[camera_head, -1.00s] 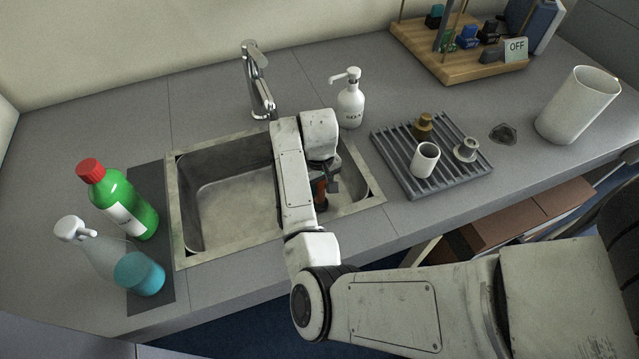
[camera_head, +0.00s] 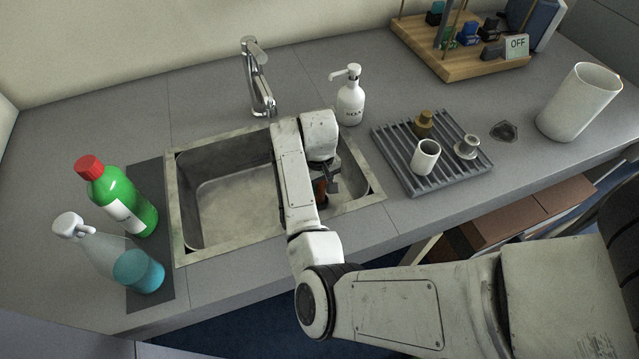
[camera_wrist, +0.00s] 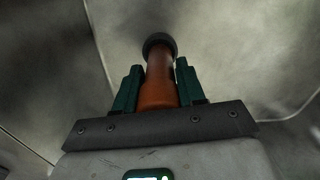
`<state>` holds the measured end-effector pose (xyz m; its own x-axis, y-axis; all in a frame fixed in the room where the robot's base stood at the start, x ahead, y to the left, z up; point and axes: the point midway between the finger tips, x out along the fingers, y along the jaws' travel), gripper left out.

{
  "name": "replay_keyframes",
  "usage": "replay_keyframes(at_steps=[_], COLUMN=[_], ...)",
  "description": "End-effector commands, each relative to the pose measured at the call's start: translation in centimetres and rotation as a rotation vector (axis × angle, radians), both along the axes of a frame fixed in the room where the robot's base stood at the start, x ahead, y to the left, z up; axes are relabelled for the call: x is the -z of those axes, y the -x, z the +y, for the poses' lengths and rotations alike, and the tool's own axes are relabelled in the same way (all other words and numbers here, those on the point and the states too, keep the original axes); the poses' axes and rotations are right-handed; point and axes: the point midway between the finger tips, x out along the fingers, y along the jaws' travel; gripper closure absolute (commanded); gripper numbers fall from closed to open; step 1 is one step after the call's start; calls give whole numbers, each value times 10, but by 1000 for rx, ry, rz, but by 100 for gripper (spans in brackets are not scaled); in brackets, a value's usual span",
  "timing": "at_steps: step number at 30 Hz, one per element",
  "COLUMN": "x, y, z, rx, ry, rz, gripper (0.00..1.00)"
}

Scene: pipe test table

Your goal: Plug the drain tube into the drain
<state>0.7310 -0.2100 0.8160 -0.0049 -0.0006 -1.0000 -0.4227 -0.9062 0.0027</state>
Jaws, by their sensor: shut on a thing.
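The drain tube (camera_wrist: 161,78), orange-brown with a dark ring at its far end, stands between the two teal fingers of my gripper (camera_wrist: 159,72), which is shut on it. The drain itself cannot be made out. In the wrist view, the dark ring lies against the grey sink surface, and I cannot tell whether the tube's end is in an opening or only near the surface.
A soap dispenser (camera_head: 350,103) and a tap (camera_head: 258,82) stand behind the sink. A grey rack (camera_head: 404,178) with a white cup (camera_head: 425,157) lies to the right. A green bottle (camera_head: 128,208) and a spray bottle (camera_head: 110,255) stand to the left.

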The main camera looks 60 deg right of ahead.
Motion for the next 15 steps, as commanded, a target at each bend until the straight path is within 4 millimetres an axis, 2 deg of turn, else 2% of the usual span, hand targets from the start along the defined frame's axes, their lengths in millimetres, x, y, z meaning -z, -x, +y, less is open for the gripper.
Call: replay_keyframes(at_steps=[15], x=[12], y=[0], z=[0], rx=[0], ry=[0], rz=[1], gripper=[100])
